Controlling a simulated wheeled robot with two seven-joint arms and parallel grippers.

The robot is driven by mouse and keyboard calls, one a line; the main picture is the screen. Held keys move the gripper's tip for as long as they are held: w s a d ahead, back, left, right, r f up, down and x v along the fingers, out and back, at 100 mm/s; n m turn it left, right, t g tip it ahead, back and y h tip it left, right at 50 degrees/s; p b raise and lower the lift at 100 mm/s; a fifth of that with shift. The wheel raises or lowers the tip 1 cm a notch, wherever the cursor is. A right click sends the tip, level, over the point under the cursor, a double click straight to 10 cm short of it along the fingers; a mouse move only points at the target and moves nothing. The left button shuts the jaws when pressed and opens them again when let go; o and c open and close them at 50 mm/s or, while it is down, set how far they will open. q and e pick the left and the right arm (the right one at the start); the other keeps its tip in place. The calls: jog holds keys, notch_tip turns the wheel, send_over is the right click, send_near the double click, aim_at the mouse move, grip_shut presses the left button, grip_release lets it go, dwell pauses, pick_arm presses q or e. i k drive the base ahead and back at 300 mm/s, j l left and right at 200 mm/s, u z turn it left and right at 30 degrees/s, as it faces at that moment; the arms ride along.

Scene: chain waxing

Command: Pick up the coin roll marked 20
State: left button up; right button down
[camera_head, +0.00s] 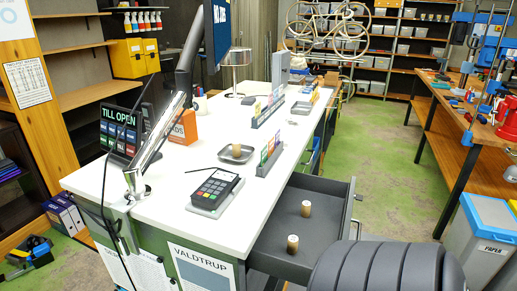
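Two small coin rolls with light tops stand upright in an open dark drawer (268,232) under the counter. One roll (306,208) stands farther back, and the other roll (293,244) stands nearer the front. A similar small light roll-like item (236,150) sits in a shallow grey dish (223,155) on the counter. The markings are too small to read, so I cannot tell which roll is marked 20. The drawer's near right part is hidden. Neither my left nor my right gripper is in view.
The white counter (165,200) carries a card terminal (213,188), a TILL OPEN display (120,132), a chrome monitor arm (160,140) and small upright coloured cards (270,152). A workbench (445,108) and a PAPER bin (478,240) stand right. Green floor between is clear.

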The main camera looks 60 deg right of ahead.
aim_at(236, 144)
jog(key=k+j+z, duration=0.15)
jog(key=z, duration=1.45)
